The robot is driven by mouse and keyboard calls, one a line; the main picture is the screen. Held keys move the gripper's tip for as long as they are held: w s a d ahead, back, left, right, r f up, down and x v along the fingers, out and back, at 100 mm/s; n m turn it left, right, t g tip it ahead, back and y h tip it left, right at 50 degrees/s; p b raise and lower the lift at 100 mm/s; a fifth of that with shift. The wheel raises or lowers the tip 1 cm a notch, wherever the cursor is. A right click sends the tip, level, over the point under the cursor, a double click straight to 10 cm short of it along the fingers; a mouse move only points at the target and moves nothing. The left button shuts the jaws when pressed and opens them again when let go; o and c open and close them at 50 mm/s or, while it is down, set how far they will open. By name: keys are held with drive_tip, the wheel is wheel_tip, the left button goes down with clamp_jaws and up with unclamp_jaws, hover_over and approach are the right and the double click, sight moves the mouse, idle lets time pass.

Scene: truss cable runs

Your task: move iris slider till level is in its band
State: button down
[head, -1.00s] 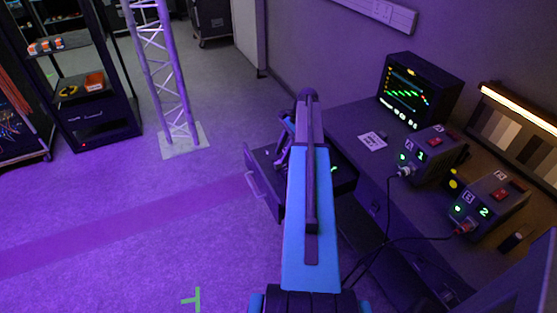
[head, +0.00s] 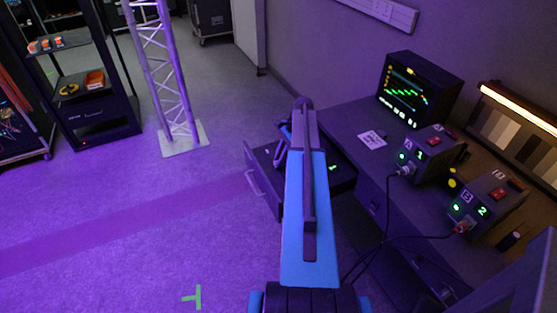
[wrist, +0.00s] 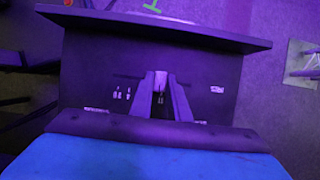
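An open drawer (head: 262,188) sticks out from the desk, and my gripper reaches down into it. In the wrist view the drawer's dark panel (wrist: 90,68) lies below my gripper (wrist: 160,80). Its two pale fingers stand close together over the middle of the panel. A small part shows between them, but I cannot tell whether it is the iris slider or whether the fingers grip it. Small white labels (wrist: 218,89) sit on the panel. The monitor (head: 418,88) on the desk shows a green stepped trace and coloured marks; I cannot read the level or band.
A white card (head: 372,140) lies near the drawer. A truss tower (head: 168,85) stands to the left, with open floor before it.

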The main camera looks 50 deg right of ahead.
drive_tip(key=shift+s+a, duration=0.2)
drive_tip(key=shift+s, duration=0.3)
drive_tip(key=shift+s+a, duration=0.2)
drive_tip(key=shift+s, duration=0.25)
drive_tip(key=c, duration=1.7)
unclamp_jaws()
drive_tip(key=shift+d+r, duration=0.1)
drive_tip(key=b+v, duration=0.2)
drive_tip(key=v, duration=1.1)
drive_tip(key=shift+d+r+b, duration=0.1)
drive_tip(key=shift+r+b, duration=0.2)
drive_tip(key=shift+b, duration=0.05)
